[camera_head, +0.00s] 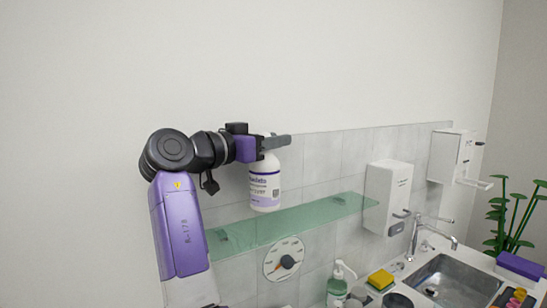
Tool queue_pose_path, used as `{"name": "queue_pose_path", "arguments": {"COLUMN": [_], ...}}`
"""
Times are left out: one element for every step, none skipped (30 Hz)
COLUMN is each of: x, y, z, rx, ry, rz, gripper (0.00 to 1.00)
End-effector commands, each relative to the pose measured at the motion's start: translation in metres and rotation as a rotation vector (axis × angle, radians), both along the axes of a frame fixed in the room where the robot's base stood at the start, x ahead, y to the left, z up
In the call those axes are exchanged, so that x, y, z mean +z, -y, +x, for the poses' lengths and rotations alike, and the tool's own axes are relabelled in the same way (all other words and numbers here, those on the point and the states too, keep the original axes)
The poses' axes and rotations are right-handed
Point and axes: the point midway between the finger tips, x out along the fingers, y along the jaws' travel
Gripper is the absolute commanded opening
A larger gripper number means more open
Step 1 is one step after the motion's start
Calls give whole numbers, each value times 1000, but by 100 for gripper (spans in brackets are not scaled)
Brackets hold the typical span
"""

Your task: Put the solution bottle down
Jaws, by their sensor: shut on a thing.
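The solution bottle (265,187) is white with a pale purple label band and printed text. It is upright in the camera_head view, left of centre. My gripper (275,143) is shut on the top of the bottle, reaching in from the left. The fingers hide part of the bottle's neck. A green glass shelf (305,218) runs along the tiled wall. The bottle's base appears close to the shelf's back edge in the picture; I cannot tell whether it touches the shelf.
A round dial (284,259) is on the wall below the shelf. White dispensers (388,192) hang to the right. Below are a pump bottle (338,285), a yellow sponge (380,279), a faucet (438,237) and a steel sink (455,280). The shelf shows nothing standing on it.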

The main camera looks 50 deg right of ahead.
Motion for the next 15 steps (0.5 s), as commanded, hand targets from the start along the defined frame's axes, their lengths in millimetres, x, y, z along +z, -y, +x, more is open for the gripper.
{"name": "queue_pose_path", "arguments": {"x": [-3,-6,-8,-9,-11,-13,-15,-18,-22,-26,-30,-36,-40,-43,-46], "y": [-1,-1,-1,-1,-1,-1,-1,-1,-1,-1,0,0,0,0,0], "z": [0,0,0,0,0,0,0,0,0,0,0,0,0,0,0], "rx": [1,1,1,1,1,1,1,1,1,1,1,1,1,1,1], "ry": [-1,-1,0,1,1,1,1,0,-1,-2,-2,-2,-3,-1,0], "rz": [-2,-2,-2,-2,-2,-2,-2,-2,-2,-2,-1,-1,-1,-1,-1], "gripper": [0,0,0,0,0,0,0,0,0,0,0,0,0,0,0]}}
